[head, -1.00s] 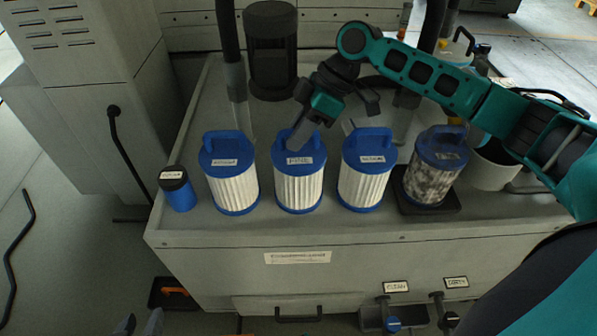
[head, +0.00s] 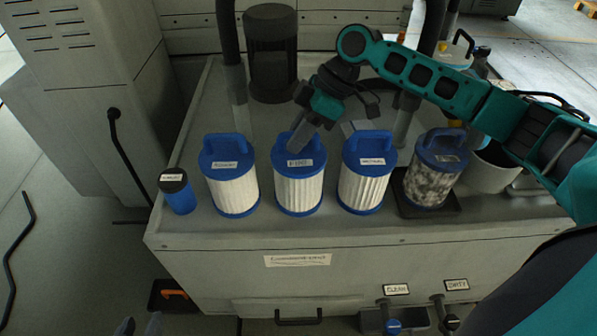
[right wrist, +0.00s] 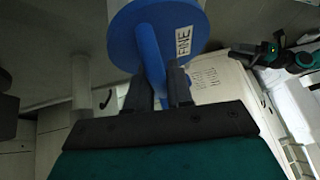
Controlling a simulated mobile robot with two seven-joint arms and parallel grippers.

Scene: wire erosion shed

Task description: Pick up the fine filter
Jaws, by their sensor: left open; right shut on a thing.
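The fine filter (head: 298,190) is a white pleated cylinder with a blue lid, base and handle. It stands upright on the bench in the middle of the row in the head view. Its lid, labelled FINE (right wrist: 183,41), fills the top of the right wrist view. My right gripper (head: 299,141) reaches down from above and is shut on the filter's blue handle; its two fingers (right wrist: 158,88) lie either side of the handle in the right wrist view. The fingers partly hide the handle in the head view. My left gripper (head: 139,327) is open and empty at the bottom edge, partly cut off.
White filters stand close on the left (head: 233,190) and right (head: 362,187) of it. A dirty grey filter (head: 432,182) sits on a dark tray (head: 408,210) further right. A small blue canister (head: 178,196) stands at the bench's left end. Hoses and a dark cylinder (head: 271,60) rise behind.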

